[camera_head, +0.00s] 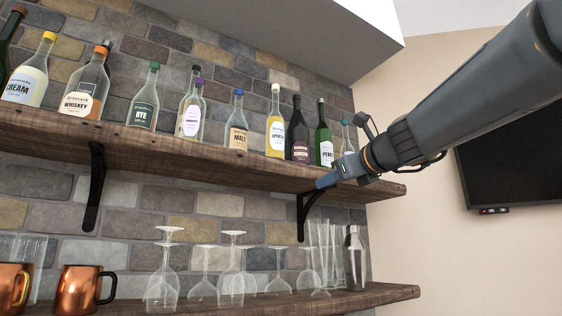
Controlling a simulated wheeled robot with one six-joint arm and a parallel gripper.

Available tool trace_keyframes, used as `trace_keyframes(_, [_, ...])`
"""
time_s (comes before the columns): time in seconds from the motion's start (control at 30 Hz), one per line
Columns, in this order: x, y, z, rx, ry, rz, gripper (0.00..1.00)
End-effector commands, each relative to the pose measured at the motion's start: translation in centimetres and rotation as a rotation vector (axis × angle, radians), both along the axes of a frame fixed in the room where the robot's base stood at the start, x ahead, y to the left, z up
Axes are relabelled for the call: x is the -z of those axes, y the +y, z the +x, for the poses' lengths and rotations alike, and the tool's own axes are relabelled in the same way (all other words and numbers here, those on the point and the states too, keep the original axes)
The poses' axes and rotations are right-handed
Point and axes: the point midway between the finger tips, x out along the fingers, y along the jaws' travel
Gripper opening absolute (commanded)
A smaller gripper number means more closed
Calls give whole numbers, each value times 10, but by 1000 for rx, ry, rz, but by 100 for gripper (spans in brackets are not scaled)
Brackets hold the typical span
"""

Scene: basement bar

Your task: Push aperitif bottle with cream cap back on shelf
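The aperitif bottle (276,124) is yellow with a cream cap and a white label. It stands upright on the upper wooden shelf (190,150), between the malt bottle (237,124) on its left and a dark bottle (299,131) on its right. My gripper (323,182) reaches in from the upper right. Its bluish tip is in front of the upper shelf's front edge, to the right of the aperitif bottle and lower than it, apart from it. The tip is small and seen from the side, so its opening is not clear.
A green bottle (323,136) and a small clear bottle (346,138) stand close to my wrist. A black bracket (303,215) is below my gripper. The lower shelf (381,297) holds glasses, copper mugs (78,289) and a shaker (355,258). A screen (515,165) hangs at right.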

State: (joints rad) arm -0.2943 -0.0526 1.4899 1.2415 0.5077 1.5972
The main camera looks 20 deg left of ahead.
Motion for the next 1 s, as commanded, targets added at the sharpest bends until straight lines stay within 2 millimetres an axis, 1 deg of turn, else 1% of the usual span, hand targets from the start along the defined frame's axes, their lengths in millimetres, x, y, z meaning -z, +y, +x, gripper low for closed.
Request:
trace_keyframes(0.03, [-31,7,-10,-20,8,86,16])
trace_keyframes(0.1, [-66,13,-23,-46,28,192,16])
trace_keyframes(0.2, [-101,18,-38,-83,52,302,16])
trace_keyframes(0.3, [-122,20,-48,-106,68,368,16])
trace_keyframes(0.4, [-131,22,-51,-117,75,396,16])
trace_keyframes(0.53, [-132,27,-48,-119,77,399,16])
trace_keyframes(1.0, [-132,65,-16,-117,77,397,16])
